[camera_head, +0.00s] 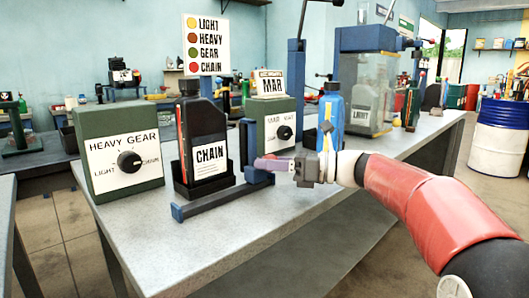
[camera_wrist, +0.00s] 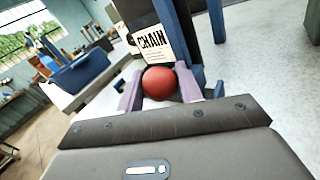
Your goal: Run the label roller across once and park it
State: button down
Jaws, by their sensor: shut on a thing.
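A black bottle with a white CHAIN label (camera_head: 211,160) stands upright in a dark holder. A blue bar (camera_head: 212,200) runs along the front of the holder, and a blue upright (camera_head: 247,143) stands at its right end. The upright looks like the label roller; it also shows in the wrist view (camera_wrist: 186,30), right of the label. My gripper (camera_head: 272,164) is at the upright, right of the bottle. In the wrist view my gripper's purple fingers (camera_wrist: 158,90) are closed on a red ball knob (camera_wrist: 158,82). The knob is hidden in the head view.
A green HEAVY GEAR dial box (camera_head: 108,189) stands left of the bottle, and another dial box (camera_head: 262,138) stands behind it. A blue bottle (camera_head: 331,118) stands behind my gripper. The front of the grey bench (camera_head: 158,247) is clear.

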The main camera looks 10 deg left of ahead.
jog(key=shift+w+d, duration=0.3)
jog(key=shift+w, duration=0.1)
jog(key=c, duration=1)
grip_release()
jog(key=shift+w+d, duration=0.1)
jog(key=shift+o, duration=0.2)
jog(key=d, duration=0.7)
jog(key=shift+s+d, duration=0.35)
